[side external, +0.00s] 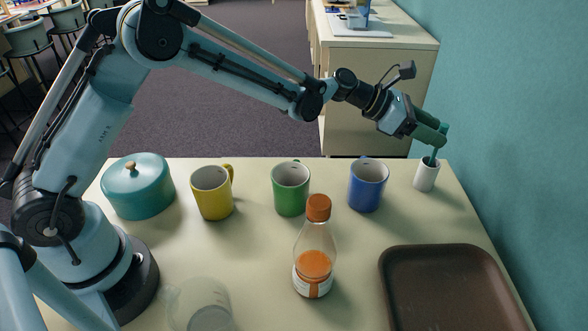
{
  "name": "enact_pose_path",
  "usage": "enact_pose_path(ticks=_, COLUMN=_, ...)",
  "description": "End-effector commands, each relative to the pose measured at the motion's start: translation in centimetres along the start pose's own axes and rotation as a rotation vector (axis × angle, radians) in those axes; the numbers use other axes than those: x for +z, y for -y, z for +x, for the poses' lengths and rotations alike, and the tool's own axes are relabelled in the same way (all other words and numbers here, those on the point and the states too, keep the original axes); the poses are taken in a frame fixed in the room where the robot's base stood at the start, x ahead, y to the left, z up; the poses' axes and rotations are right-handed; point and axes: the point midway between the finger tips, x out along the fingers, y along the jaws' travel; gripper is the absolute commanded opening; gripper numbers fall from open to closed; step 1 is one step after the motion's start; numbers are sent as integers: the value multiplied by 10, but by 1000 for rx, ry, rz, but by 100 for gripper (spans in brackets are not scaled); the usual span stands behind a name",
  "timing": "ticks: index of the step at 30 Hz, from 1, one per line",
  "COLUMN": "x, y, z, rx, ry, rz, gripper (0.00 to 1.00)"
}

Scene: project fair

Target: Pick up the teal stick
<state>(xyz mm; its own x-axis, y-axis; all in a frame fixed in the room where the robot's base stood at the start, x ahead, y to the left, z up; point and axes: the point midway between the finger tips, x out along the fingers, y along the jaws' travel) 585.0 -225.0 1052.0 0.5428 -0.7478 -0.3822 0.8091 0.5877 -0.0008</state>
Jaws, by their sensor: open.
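The teal stick (434,155) stands upright in a small white cup (426,176) at the far right corner of the table. Only a short upper part of the stick shows above the cup's rim. My gripper (438,136) is at the stick's top, its dark green fingers reaching down and right from the wrist. The jaws are open. The fingers overlap the top of the stick in this view, and I cannot tell whether they touch it or stand around it.
Blue (367,185), green (290,188) and yellow (212,192) mugs stand in a row left of the cup, beside a teal lidded pot (138,187). An orange-capped bottle (314,255), clear glass (205,308) and brown tray (395,292) are nearer. A teal wall (510,130) rises close at right.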

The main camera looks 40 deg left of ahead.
Motion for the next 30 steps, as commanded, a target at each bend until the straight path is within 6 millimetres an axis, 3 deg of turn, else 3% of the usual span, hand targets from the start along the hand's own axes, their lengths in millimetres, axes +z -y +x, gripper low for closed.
enact_pose_path(ticks=9, x=1, y=0, z=40, rx=0, ry=0, rz=1, gripper=49)
enact_pose_path(ticks=20, x=1, y=0, z=48, rx=0, ry=0, rz=0, gripper=49)
enact_pose_path(ticks=30, x=1, y=0, z=47, rx=0, ry=0, rz=1, gripper=0)
